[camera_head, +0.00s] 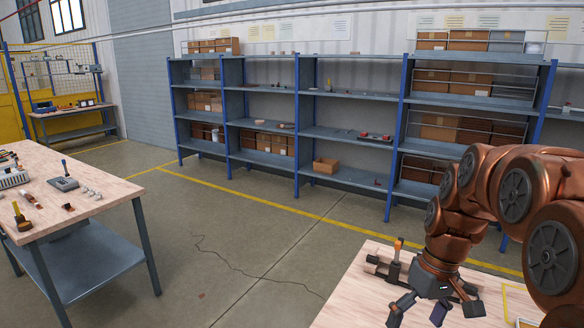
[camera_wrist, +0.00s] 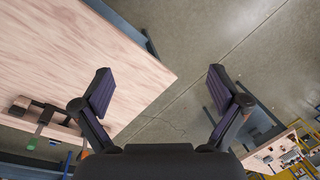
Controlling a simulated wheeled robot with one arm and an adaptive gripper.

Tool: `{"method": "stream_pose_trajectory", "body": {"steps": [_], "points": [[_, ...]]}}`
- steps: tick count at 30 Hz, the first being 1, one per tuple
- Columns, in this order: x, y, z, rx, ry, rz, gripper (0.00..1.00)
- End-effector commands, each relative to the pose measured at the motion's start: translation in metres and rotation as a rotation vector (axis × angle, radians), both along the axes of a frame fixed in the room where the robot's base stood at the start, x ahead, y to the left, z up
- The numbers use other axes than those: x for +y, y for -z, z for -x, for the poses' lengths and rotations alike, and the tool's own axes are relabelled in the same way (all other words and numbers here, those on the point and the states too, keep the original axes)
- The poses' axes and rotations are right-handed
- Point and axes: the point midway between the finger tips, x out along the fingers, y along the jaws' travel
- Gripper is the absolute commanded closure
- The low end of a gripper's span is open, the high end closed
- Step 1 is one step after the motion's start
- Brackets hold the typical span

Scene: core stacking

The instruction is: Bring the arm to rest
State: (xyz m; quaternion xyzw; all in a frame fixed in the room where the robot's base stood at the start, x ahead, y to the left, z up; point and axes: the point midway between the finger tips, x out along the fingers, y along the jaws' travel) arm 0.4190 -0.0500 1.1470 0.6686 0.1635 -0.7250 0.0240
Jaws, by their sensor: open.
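My gripper (camera_head: 420,312) is at the lower right of the head view, at the end of my copper-coloured arm, over the near wooden table (camera_head: 350,300). In the wrist view my gripper (camera_wrist: 160,92) has its two dark fingers spread wide apart, with nothing between them. Past the fingers show the table's corner and the grey concrete floor. The fingertips in the head view are partly cut off by the bottom edge.
A clamp-like tool (camera_head: 384,268) with an orange-handled item lies on the near table, close to my gripper. A second workbench (camera_head: 110,190) with tools stands at left. Blue-framed shelves (camera_head: 345,130) with boxes line the back wall. Open floor (camera_head: 230,240) lies between.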

Motion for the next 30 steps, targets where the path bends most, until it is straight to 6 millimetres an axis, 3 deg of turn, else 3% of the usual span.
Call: {"method": "stream_pose_trajectory", "body": {"steps": [9,21,27,30], "points": [[0.033,0.006,0.088,0.047,0.088,0.08,0.03],[0.049,0.032,0.193,0.074,0.202,0.182,0.03],[0.051,0.043,0.222,0.077,0.24,0.212,0.03],[0.05,0.045,0.228,0.076,0.248,0.218,0.03]]}}
